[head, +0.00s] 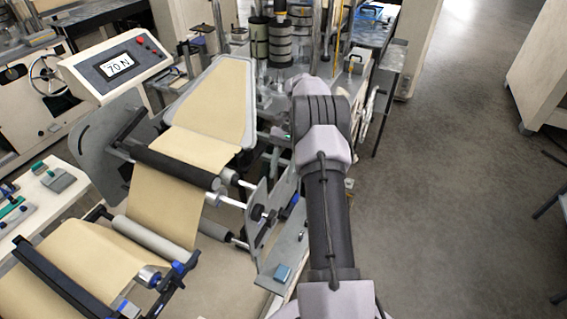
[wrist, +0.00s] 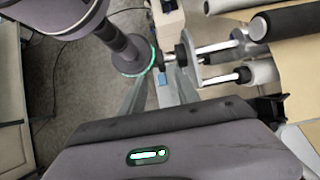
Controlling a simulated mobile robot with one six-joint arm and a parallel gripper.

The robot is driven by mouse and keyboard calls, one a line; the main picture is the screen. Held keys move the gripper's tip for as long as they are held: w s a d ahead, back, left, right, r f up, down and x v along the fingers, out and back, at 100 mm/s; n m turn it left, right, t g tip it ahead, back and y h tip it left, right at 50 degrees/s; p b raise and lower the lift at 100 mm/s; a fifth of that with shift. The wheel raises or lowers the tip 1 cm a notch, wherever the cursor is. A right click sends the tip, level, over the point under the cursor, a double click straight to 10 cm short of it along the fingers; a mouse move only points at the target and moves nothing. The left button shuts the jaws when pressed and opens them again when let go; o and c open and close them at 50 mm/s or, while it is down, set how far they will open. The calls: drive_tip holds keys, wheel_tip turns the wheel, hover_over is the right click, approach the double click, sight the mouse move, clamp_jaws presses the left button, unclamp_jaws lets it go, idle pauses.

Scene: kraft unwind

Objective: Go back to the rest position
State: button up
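In the head view my arm (head: 328,215) reaches up the picture to a bent joint (head: 322,105). My gripper's fingers do not show clearly there; the arm's far end is hidden behind that joint. In the wrist view a large grey casing of mine with a lit green-rimmed indicator (wrist: 148,156) fills the bottom. Grey strips above it cannot be told apart surely as fingers or machine plate. I see no object clearly held.
The kraft web (head: 165,207) runs over rollers (head: 176,167) left of my arm. A display reading 70 N (head: 117,65) stands upper left. A small blue block (head: 282,272) sits on a grey machine plate close beside my arm. Open floor (head: 455,170) lies to the right.

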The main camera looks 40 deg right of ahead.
drive_tip(key=shift+v, duration=1.15)
drive_tip(key=s+a+r+n+t+h+b, duration=0.1)
drive_tip(key=a+r+n+t+h+b, duration=0.15)
drive_tip(key=a+b, duration=0.6)
drive_tip(key=s+a+r+n+t+h+b, duration=0.1)
drive_tip(key=s+a+r+n+b, duration=0.25)
drive_tip(key=a, duration=0.85)
drive_tip(key=s+a+f+n+t+b, duration=0.1)
drive_tip(key=s+a+f+t+b, duration=0.1)
drive_tip(key=s+a+f+b, duration=0.2)
drive_tip(key=s+a+f+n+t+b, duration=0.2)
drive_tip(key=s+a+f+b, duration=0.3)
drive_tip(key=s+a, duration=0.4)
drive_tip(key=shift+s+a+t+b, duration=0.15)
drive_tip(key=shift+s+t+b, duration=0.2)
drive_tip(key=shift+s+b, duration=0.65)
